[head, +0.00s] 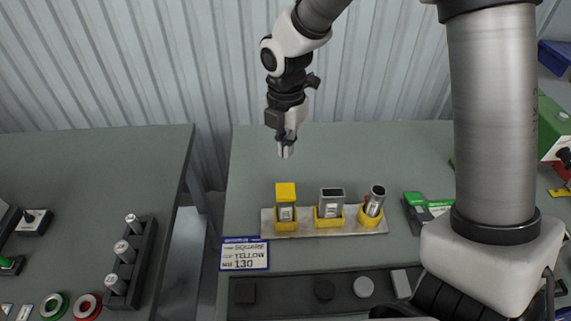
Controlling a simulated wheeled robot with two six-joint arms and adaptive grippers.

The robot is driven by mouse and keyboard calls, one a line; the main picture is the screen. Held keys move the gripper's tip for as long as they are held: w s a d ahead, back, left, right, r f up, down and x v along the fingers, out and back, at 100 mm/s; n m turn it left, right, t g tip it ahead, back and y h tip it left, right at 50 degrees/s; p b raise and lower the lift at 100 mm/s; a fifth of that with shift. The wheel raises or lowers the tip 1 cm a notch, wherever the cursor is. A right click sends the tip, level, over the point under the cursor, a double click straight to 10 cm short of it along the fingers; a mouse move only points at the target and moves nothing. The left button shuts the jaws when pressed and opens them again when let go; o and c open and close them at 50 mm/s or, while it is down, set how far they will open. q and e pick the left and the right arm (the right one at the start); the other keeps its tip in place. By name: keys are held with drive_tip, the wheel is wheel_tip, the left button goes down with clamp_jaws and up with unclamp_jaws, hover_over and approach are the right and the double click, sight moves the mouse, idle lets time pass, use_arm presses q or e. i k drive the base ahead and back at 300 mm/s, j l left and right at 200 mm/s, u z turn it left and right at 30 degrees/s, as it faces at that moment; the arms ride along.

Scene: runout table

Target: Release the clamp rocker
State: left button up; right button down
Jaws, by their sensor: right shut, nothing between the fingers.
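My right gripper (285,153) hangs in the air over the back part of the runout table (340,150), fingers shut and empty, pointing down. Below it stands a pale fixture plate (308,232) with three yellow holders. The left holder has a square metal tube with a yellow cap (286,190), the middle one an open rectangular tube (331,196), and the right one a tilted round tube (376,198) with a small red part beside it. I cannot make out for certain which part is the clamp rocker. The left gripper is not in view.
A dark tray (270,309) with several pieces lies in front. My arm hides part of the right side. A gap separates the left table (90,170).

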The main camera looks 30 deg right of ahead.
sight(415, 199)
drive_tip(key=k, duration=1)
